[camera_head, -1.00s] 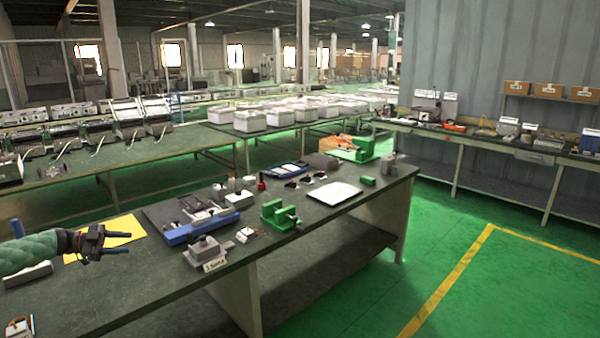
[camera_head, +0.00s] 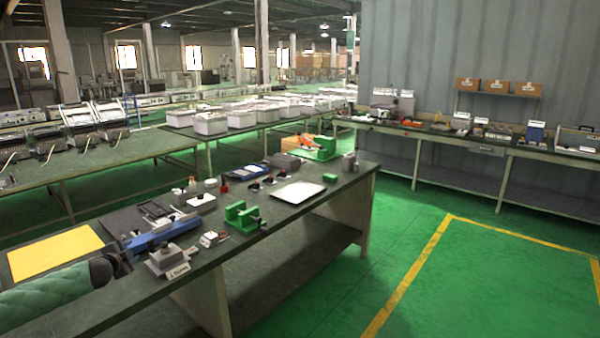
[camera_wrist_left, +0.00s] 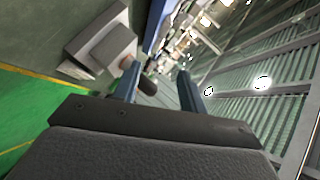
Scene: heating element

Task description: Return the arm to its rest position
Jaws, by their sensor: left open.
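My left arm (camera_head: 50,290) comes in from the left in the head view, in a green quilted sleeve, low over the near end of the workbench. My left gripper (camera_head: 122,262) is beside the grey block with a label plate. In the left wrist view the two fingers of my left gripper (camera_wrist_left: 158,88) stand apart with nothing between them. The grey block (camera_wrist_left: 110,45) shows at the upper left there, apart from the fingers. My right arm and right gripper are not in view.
On the workbench are a yellow sheet (camera_head: 55,252), a blue fixture (camera_head: 165,234), a green vise (camera_head: 242,217), a white plate (camera_head: 299,192) and the labelled grey block (camera_head: 170,260). Green floor (camera_head: 480,270) lies open to the right of the bench.

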